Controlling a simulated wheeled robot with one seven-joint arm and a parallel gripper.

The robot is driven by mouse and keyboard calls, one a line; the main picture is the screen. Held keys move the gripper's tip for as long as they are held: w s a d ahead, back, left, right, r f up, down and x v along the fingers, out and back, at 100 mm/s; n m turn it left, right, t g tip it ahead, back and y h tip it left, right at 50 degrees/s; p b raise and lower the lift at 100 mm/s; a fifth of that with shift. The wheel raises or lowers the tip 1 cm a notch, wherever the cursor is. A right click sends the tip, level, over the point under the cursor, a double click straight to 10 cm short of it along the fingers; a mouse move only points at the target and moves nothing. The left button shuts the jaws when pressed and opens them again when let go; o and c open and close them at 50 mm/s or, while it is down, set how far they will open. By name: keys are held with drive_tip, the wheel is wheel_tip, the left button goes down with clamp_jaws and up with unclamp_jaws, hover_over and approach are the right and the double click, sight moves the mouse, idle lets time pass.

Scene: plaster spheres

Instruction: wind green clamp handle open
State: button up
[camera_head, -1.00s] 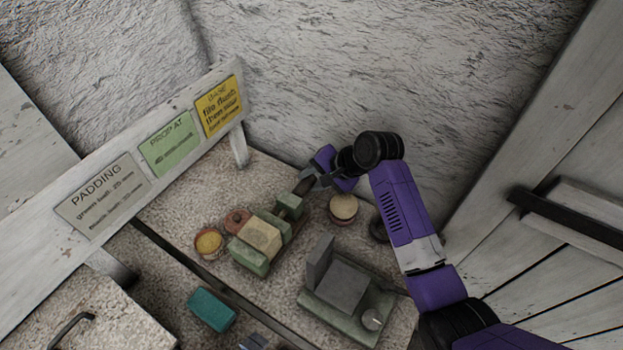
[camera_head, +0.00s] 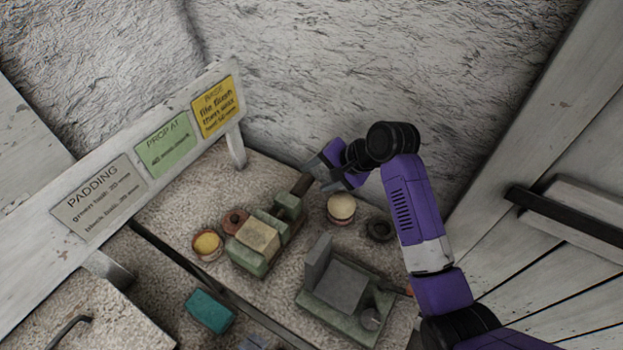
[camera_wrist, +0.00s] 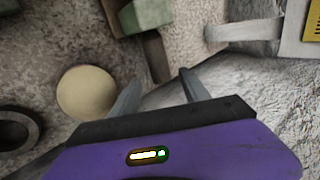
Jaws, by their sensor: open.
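The green clamp (camera_head: 247,257) sits on the speckled bench with a pale tan block (camera_head: 258,236) between its jaws. Its dark brown handle (camera_head: 301,186) sticks out from the far right end, toward my gripper (camera_head: 323,177). My gripper is open and empty, just off the handle's outer end. In the wrist view, the green clamp end (camera_wrist: 147,14) shows at the top. The brown handle (camera_wrist: 155,55) points down toward the gap between my fingers (camera_wrist: 160,80), and appears clear of both.
A cream-topped round pot (camera_head: 341,207) and a dark ring (camera_head: 380,229) stand close to my gripper. A grey block fixture on a green base (camera_head: 340,285) is nearer. A yellow-filled pot (camera_head: 207,245) and teal block (camera_head: 210,312) lie left. The rough wall rises behind.

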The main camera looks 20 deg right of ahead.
sight(299, 188)
drive_tip(key=v, duration=0.3)
drive_tip(key=shift+s+d+r, duration=0.1)
drive_tip(key=shift+s+r, duration=0.05)
drive_tip(key=shift+r, duration=0.05)
drive_tip(key=shift+n, duration=0.6)
drive_tip(key=w+a+r, duration=0.1)
drive_tip(key=a, duration=0.1)
drive_tip(key=w+a+r+p, duration=0.1)
drive_tip(key=a, duration=0.1)
drive_tip(key=w+a+r+p, duration=0.1)
drive_tip(key=a+r, duration=0.1)
drive_tip(key=shift+r, duration=0.1)
drive_tip(key=w+a+g+h+p, duration=0.2)
drive_tip(key=w+a+g+p, duration=0.1)
drive_tip(key=a, duration=0.1)
drive_tip(key=s+d+f+g+h, duration=0.2)
drive_tip(key=s+d+g, duration=0.1)
drive_tip(key=shift+s+d+f+m, duration=0.15)
drive_tip(key=shift+d+f+m, duration=0.1)
drive_tip(key=shift+d+m, duration=0.15)
drive_tip(key=shift+f+p, duration=0.7)
drive_tip(key=shift+f, duration=3.15)
